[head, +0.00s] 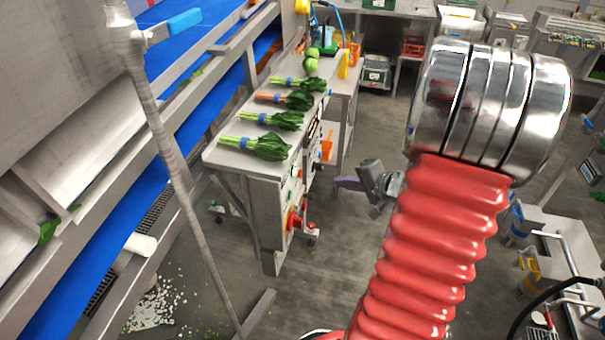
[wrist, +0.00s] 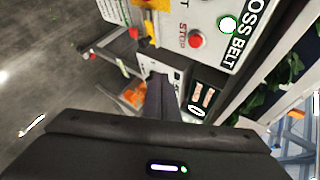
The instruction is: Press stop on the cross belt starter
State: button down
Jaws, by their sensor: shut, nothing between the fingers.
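The cross belt starter is a pale panel (wrist: 213,60) in the wrist view, with "OSS BELT" readable on its label. Its red stop button (wrist: 196,40) sits beside the red word STOP. A white button with a green rim (wrist: 228,24) is above and to the right of it. My gripper (wrist: 160,82) is shut and empty, its narrow dark fingers pointing up the picture, below and left of the stop button and apart from it. In the head view my gripper (head: 343,183) points left at the side of the bench, with a clear gap.
The steel bench (head: 212,155) carries several bunches of greens (head: 262,147). A red knob on yellow (head: 292,219) is lower on its end. An orange holder (head: 327,146) sticks out beside it. A blue belt (head: 85,265) runs at left. Floor around my gripper is free.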

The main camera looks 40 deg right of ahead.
jog(key=w+a, duration=0.5)
jog(key=w, duration=0.1)
jog(key=shift+w, duration=0.2)
jog(key=shift+w+a, duration=0.1)
dwell(2.1)
jog(key=shift+w+a, duration=0.15)
jog(key=shift+w, duration=0.05)
jog(key=shift+w+a, duration=0.3)
jog(key=shift+w, duration=0.05)
dwell(1.1)
jog(key=shift+s+d, duration=0.55)
jog(key=shift+s, duration=0.15)
dwell(0.4)
jog(key=shift+s+d, duration=0.8)
jog(key=shift+s, duration=0.2)
jog(key=shift+s+d, duration=0.75)
jog(key=shift+s, duration=0.25)
